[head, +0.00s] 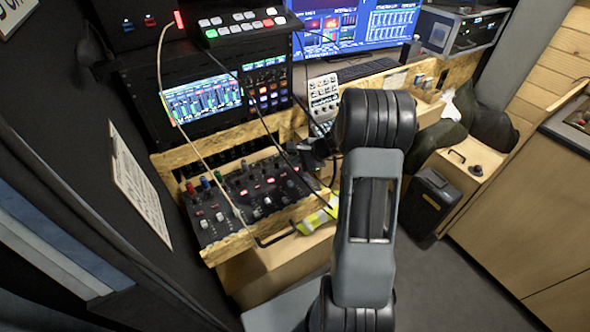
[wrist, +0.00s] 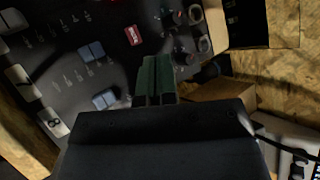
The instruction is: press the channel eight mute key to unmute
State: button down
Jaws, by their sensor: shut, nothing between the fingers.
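The black mixer panel (head: 228,213) sits in a wooden frame in the head view, left of my arm, with several red lights on it. In the wrist view its white fader caps include one marked 7 (wrist: 22,80) and one marked 8 (wrist: 53,122). A blue-grey key (wrist: 104,98) lies nearest the 8 cap, another blue-grey key (wrist: 92,51) is above it, and a red lit key (wrist: 133,35) is further up. I cannot tell which is the channel eight mute key. My gripper (wrist: 156,72) is shut and empty over the panel, right of these keys; contact is unclear.
Knobs (wrist: 184,57) stand close to the right of my fingertips. In the head view, cables hang across the mixer, a rack screen (head: 203,98) stands behind it, and a small white-fronted unit (head: 323,92) is behind my arm. Open floor (head: 440,290) lies right.

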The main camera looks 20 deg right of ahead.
aim_at(296, 170)
jog(key=shift+f, duration=0.15)
dwell(0.3)
jog(key=shift+f+b, duration=0.3)
jog(key=shift+b, duration=0.3)
jog(key=shift+f, duration=0.25)
jog(key=shift+r, duration=0.1)
dwell(0.4)
jog(key=shift+r, duration=0.65)
notch_tip(296, 170, up, 6)
jog(key=p, duration=0.4)
dwell(0.6)
